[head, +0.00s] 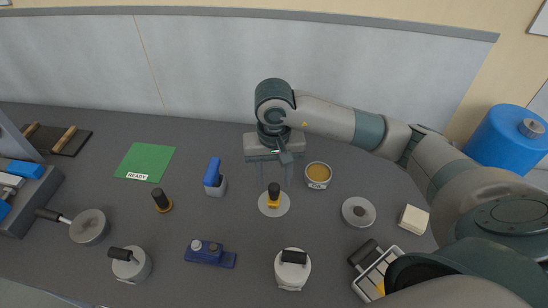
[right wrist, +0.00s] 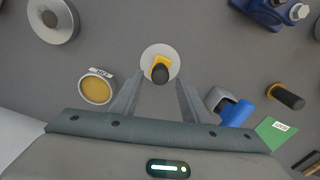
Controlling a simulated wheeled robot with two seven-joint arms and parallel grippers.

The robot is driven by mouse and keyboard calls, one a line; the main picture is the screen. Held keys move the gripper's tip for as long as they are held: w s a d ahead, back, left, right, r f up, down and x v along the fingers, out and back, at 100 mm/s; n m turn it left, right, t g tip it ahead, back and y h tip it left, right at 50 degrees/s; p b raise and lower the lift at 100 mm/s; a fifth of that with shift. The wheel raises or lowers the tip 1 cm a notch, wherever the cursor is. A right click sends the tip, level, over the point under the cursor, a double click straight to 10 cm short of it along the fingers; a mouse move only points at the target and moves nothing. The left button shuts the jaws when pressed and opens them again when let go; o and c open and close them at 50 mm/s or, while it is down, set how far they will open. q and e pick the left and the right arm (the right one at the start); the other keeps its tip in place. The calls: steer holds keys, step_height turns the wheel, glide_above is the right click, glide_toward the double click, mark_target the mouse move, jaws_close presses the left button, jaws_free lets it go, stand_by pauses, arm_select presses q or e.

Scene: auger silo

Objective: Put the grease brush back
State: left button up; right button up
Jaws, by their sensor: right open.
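A short upright piece with a black handle and a yellow block, which looks like the grease brush (head: 273,193), stands on a pale round disc (head: 273,208) near the middle of the table. It also shows in the right wrist view (right wrist: 160,70). My right gripper (head: 277,180) is open above and just behind it. In the right wrist view the fingers (right wrist: 160,86) lie on either side of its line, with nothing held between them. A labelled tin of yellow-brown grease (head: 318,175) stands just right of the disc. My left gripper is not in view.
A blue-handled grey piece (head: 214,178) and a black-handled piece with an orange ring (head: 162,200) stand to the left. A green READY mat (head: 145,162) lies farther left. A grey round disc (head: 358,212) and a pale block (head: 413,219) are at right.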

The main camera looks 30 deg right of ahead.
step_height(320, 180, up, 9)
steer(key=b, duration=0.2)
stand_by(0.4)
steer(key=shift+s, duration=0.1)
stand_by(0.5)
